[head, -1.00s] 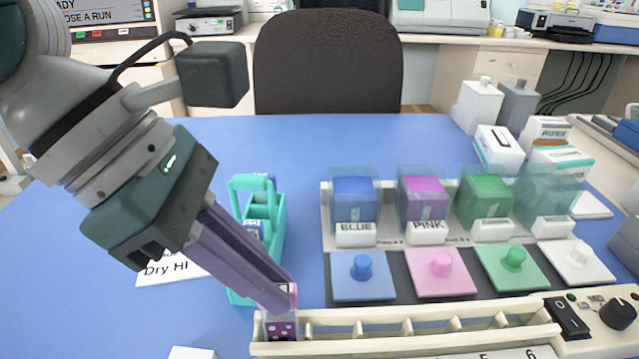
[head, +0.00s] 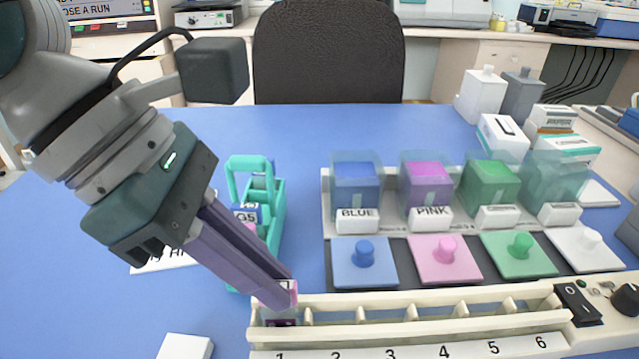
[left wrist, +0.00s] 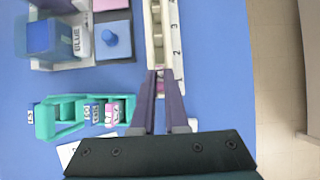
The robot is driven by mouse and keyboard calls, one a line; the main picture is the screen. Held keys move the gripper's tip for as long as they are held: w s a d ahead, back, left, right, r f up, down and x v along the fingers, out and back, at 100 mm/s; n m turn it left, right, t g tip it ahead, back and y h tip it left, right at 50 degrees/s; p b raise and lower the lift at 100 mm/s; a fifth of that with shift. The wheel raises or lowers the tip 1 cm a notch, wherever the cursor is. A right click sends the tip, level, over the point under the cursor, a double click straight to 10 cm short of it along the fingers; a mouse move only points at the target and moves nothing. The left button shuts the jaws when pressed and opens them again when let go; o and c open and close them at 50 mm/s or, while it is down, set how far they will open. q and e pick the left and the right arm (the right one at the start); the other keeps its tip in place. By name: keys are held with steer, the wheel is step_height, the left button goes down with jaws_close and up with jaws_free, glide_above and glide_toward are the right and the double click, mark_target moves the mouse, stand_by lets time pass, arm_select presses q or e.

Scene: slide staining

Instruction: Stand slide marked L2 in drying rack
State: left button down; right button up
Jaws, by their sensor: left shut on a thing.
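My left gripper (head: 280,290) is shut on a slide (head: 291,287) with a pink end. Its mark is mostly hidden by the fingers, so I cannot read it. The slide is upright at the slot over number 1 of the cream drying rack (head: 430,332), and its dark lower part shows between the rack's rails. I cannot tell whether it touches the bottom. In the left wrist view the fingertips (left wrist: 160,74) are at the near end of the rack (left wrist: 178,50). My right gripper is not in view.
A teal slide carrier (head: 276,215) with labelled slides stands behind the left fingers. Staining jars, including blue (head: 355,190) and pink (head: 427,185), stand behind the rack with their lids (head: 363,265) in front. A white block (head: 186,346) lies left of the rack.

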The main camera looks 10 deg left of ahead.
arm_select(q)
steer(key=shift+f+b, duration=0.25)
steer(key=shift+b, duration=0.05)
steer(key=c, duration=0.9)
jaws_free()
steer(key=shift+o, duration=0.2)
steer(key=v, duration=1)
